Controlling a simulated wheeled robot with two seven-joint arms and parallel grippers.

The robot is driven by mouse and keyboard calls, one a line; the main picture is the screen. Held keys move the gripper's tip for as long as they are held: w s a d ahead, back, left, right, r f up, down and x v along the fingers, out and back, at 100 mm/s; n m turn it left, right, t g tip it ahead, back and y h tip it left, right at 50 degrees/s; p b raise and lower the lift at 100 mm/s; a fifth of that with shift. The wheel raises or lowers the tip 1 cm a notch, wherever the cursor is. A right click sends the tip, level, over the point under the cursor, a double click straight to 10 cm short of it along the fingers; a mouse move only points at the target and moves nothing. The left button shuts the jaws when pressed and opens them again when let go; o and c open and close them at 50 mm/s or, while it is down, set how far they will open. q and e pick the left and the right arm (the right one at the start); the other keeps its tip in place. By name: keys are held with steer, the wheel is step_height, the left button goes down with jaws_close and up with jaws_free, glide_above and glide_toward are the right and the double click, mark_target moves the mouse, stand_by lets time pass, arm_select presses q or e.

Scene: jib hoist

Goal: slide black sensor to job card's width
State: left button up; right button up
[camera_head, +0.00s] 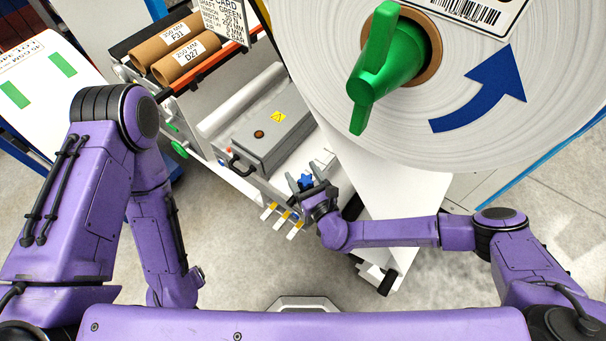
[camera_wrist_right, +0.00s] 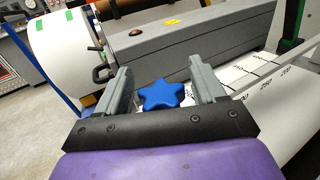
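A blue star-shaped knob (camera_head: 305,181) sits at the front of the machine, by the end of the grey box. My right gripper (camera_head: 308,173) is at the knob with its fingers apart. In the right wrist view the blue knob (camera_wrist_right: 162,96) shows between the two spread fingers (camera_wrist_right: 162,72), with gaps on both sides. A white scale strip (camera_wrist_right: 265,88) with printed numbers lies to the right of it. The job card (camera_head: 226,17) is cut off at the top, its width line not clearly legible. I cannot make out the black sensor. My left gripper is out of view.
A large white roll (camera_head: 450,135) with a green handle (camera_head: 385,65) and blue arrow overhangs the right side. The grey box (camera_head: 268,130) lies behind the knob. Cardboard cores (camera_head: 185,57) rest on a rack at the back. Yellow-and-white tabs (camera_head: 283,218) stick out in front.

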steer(key=shift+s+d, duration=0.1)
steer(key=b+v, duration=0.2)
steer(key=v, duration=0.8)
steer(key=shift+s, duration=0.15)
